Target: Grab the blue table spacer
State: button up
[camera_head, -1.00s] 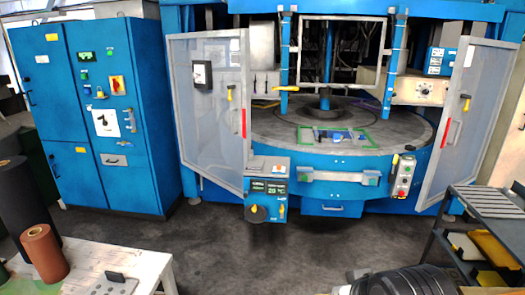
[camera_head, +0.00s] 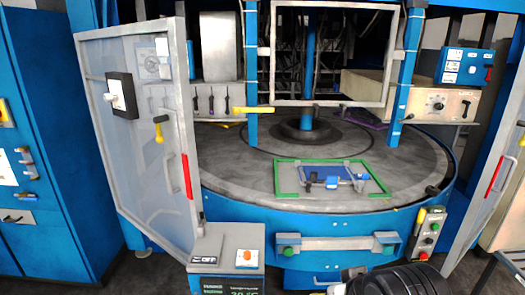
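A small blue piece (camera_head: 332,182), which looks like the blue table spacer, lies on the round grey turntable (camera_head: 235,178) of the machine. It sits inside a thin green rectangular frame (camera_head: 283,180), near the turntable's front edge. More blue and grey parts lie beside it in the frame, and their exact shapes are too small to tell. A black ribbed part of my own arm shows at the bottom edge, right of centre. No gripper fingers can be made out, and nothing touches the blue piece.
An open panel door (camera_head: 145,150) stands left of the turntable, and another (camera_head: 495,185) stands right. A control box (camera_head: 228,262) stands in front at lower left. A front handle bar (camera_head: 335,244) and button box (camera_head: 428,233) are below the turntable. Blue posts and a grey frame (camera_head: 333,103) stand behind.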

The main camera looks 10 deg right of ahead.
aim_at(364, 176)
jog(key=i+l, duration=0.3)
jog(key=l, duration=0.2)
jog(key=i+l+z, duration=0.1)
jog(key=i+l, duration=0.15)
jog(key=l, duration=0.3)
jog(key=i+l, duration=0.3)
jog(key=l, duration=0.2)
jog(key=i+l, duration=0.3)
jog(key=l, duration=0.15)
jog(key=i+l+z, duration=0.1)
jog(key=i+l, duration=0.2)
jog(key=l, duration=0.2)
jog(key=i+l, duration=0.3)
jog(key=l, duration=0.2)
